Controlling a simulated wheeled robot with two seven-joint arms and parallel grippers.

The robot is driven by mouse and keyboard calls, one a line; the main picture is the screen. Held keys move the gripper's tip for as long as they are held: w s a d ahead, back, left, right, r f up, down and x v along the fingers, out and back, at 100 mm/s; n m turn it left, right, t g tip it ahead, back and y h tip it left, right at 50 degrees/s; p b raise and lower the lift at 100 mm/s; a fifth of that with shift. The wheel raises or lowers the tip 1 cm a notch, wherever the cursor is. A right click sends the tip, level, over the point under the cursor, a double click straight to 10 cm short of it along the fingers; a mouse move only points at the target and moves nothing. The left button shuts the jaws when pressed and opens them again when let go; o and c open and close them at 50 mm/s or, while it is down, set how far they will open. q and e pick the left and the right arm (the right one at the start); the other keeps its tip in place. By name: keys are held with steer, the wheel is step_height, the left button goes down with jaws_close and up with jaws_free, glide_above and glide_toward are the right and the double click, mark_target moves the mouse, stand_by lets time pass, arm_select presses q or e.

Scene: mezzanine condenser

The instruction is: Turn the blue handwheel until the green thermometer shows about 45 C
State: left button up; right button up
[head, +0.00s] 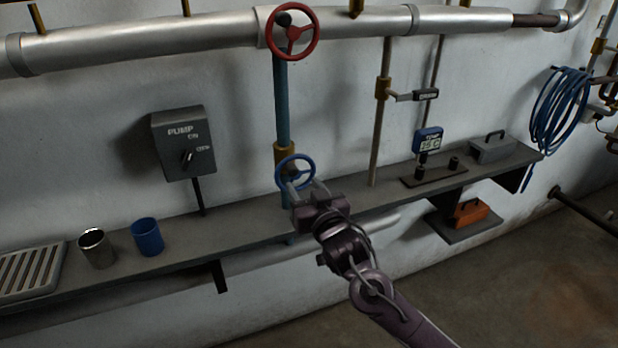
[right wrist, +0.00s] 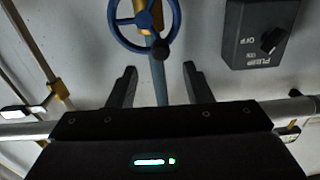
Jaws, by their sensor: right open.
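The blue handwheel (head: 311,168) sits on a brass fitting low on the blue vertical pipe, above the shelf. It also shows in the right wrist view (right wrist: 117,22), with a dark knob on its rim. My right gripper (head: 304,187) is open in front of the wheel's lower part. In the right wrist view its two fingers (right wrist: 160,68) point at the wheel and stand apart, with nothing held. My left gripper is out of view.
A red handwheel (head: 292,54) is on the pipe above. A grey pump switch box (head: 183,146) is left of the blue wheel. A steel cup (head: 97,250) and a blue cup (head: 148,238) stand on the shelf (head: 240,223). A drain lever (head: 425,95) is at right.

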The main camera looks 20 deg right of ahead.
mark_target(294, 173)
steer(key=w+p, duration=0.1)
steer(key=w, duration=0.6)
steer(key=shift+w+a, duration=0.15)
steer(key=shift+a, duration=0.05)
steer(key=shift+f, duration=0.1)
steer(key=shift+c, duration=0.3)
steer(key=c, duration=0.9)
